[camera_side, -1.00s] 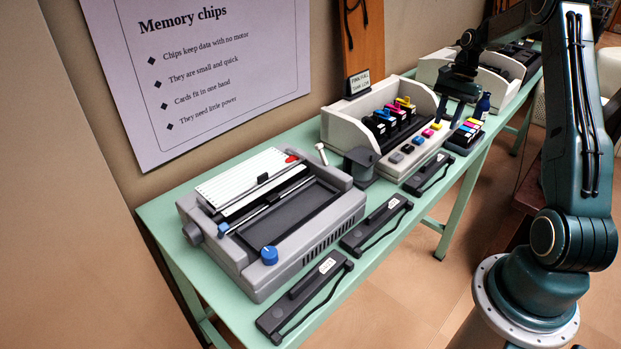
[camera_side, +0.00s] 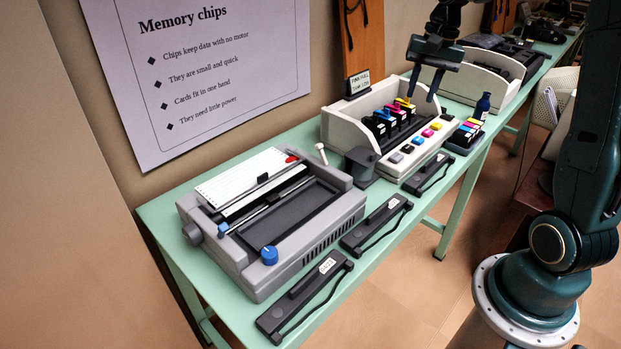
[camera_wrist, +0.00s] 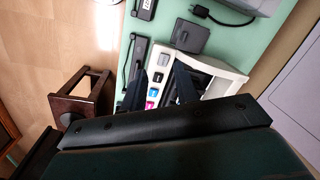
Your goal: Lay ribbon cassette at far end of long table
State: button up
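Three flat black ribbon cassettes, each with a curved ribbon loop, lie along the front edge of the long green table (camera_side: 165,225): a near one (camera_side: 303,297), a middle one (camera_side: 376,224) and a farther one (camera_side: 428,174). Two cassettes also show in the wrist view, one at the top (camera_wrist: 144,8) and one lower (camera_wrist: 135,62). I cannot tell which one the task names. My gripper (camera_side: 421,97) is open and empty, its fingers apart and pointing down above the white cartridge stand (camera_side: 345,132). In the wrist view my gripper (camera_wrist: 158,90) spans part of that stand.
A grey printer (camera_side: 270,225) fills the near half of the table. A dark ink pot (camera_side: 360,165), a small colour cartridge tray (camera_side: 466,135) and a blue bottle (camera_side: 482,106) stand near the stand. More dark equipment crowds the table toward the upper right.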

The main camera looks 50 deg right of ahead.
jog(key=s+a+r+n+t+h, duration=0.1)
jog(key=s+a+r+n, duration=0.2)
jog(key=a, duration=0.3)
jog(key=s+a+r+n+t, duration=0.1)
jog(key=s+a+r+n, duration=0.15)
jog(key=a, duration=0.45)
jog(key=s+a+f+n+t, duration=0.1)
jog(key=s+a+n, duration=0.5)
jog(key=s, duration=0.6)
jog(key=shift+s+a+f+t, duration=0.3)
jog(key=shift+a+t, duration=0.4)
jog(key=shift+a, duration=0.2)
